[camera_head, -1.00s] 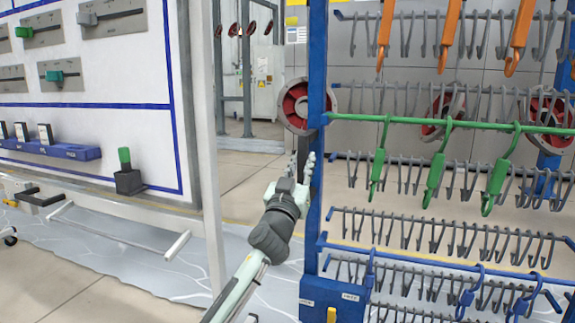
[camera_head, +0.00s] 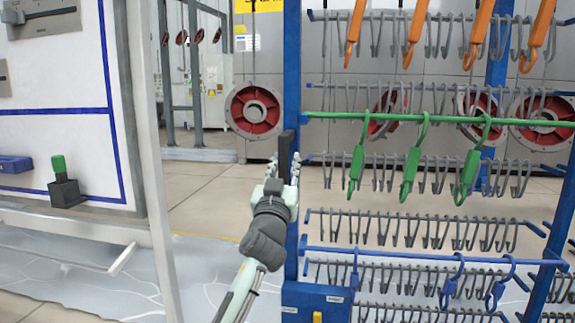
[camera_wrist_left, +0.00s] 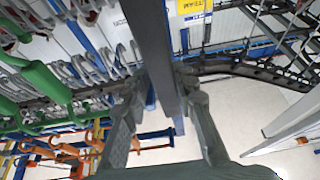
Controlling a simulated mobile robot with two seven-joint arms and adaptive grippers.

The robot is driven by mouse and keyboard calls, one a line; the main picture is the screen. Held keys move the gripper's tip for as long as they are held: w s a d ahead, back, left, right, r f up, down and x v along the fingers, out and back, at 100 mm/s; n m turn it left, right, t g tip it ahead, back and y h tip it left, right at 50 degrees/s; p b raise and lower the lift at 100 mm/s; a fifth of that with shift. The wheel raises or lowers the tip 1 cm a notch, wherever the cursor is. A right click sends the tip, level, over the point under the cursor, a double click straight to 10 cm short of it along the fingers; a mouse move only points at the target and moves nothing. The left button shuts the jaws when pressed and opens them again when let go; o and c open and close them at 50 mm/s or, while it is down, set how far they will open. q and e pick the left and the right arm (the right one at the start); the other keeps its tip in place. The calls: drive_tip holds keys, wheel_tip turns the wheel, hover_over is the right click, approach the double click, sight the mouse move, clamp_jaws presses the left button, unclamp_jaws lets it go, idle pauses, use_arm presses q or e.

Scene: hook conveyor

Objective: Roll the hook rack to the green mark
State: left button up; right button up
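The hook rack has blue posts (camera_head: 292,60) and fills the right half of the head view. It carries rows of grey hooks, with orange, green and blue hooks on some bars. My left gripper (camera_head: 283,172) is at the rack's left post, fingers pointing up. In the left wrist view a dark upright bar (camera_wrist_left: 155,45) stands between the two fingers (camera_wrist_left: 164,85). The fingers look spread around it, and I cannot tell whether either touches it. The green mark is not in view, and neither is my right gripper.
A white panel (camera_head: 55,150) with blue lines and a pale post (camera_head: 148,150) stand at the left. Red wheels (camera_head: 254,111) are on the wall behind. Open tiled floor (camera_head: 205,190) lies between panel and rack.

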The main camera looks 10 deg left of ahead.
use_arm(q)
drive_tip(key=shift+o, duration=1.1)
drive_tip(key=shift+d, duration=0.4)
drive_tip(key=shift+s, duration=0.1)
drive_tip(key=v, duration=1.1)
drive_tip(key=shift+s+a+f, duration=0.15)
drive_tip(key=shift+s+f, duration=0.05)
drive_tip(key=shift+s, duration=0.15)
